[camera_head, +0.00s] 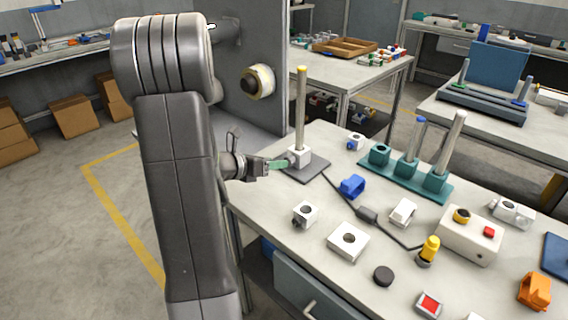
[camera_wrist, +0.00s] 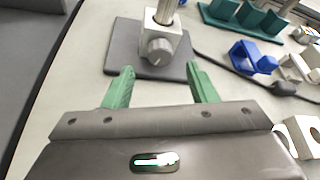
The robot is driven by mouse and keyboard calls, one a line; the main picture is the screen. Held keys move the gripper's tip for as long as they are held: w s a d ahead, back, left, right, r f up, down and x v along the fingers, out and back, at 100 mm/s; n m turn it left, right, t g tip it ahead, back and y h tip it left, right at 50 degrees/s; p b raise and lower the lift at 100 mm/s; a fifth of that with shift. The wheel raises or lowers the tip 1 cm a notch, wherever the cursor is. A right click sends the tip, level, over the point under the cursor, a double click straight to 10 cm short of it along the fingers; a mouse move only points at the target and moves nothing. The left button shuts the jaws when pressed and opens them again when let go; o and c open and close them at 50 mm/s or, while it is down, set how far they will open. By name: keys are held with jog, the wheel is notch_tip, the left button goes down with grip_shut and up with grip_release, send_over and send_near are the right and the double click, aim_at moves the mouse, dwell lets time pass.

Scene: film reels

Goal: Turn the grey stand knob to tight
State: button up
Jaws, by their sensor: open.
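The grey knob (camera_wrist: 159,50) sits on the front of a white clamp block (camera_wrist: 165,22) at the foot of the stand's upright post. In the wrist view it is ahead of my gripper (camera_wrist: 160,92), roughly centred between the two green fingers. The fingers are apart and empty, with a gap to the knob. A pale mark shows on the knob's face; its setting is too small to read. In the head view my gripper (camera_head: 283,164) is close to the block (camera_head: 299,156), and the knob is not clearly seen. The dark stand base (camera_head: 313,166) lies flat on the table.
A cable runs from the stand base past a dark inline box (camera_head: 367,215). A blue clamp (camera_head: 352,186), white blocks (camera_head: 348,241) and a teal rack (camera_head: 388,172) with posts stand to the right. A grey panel with a round fitting (camera_head: 258,82) rises behind my arm.

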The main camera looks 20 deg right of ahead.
aim_at(290, 160)
jog(key=shift+x, duration=2.55)
jog(key=c, duration=1)
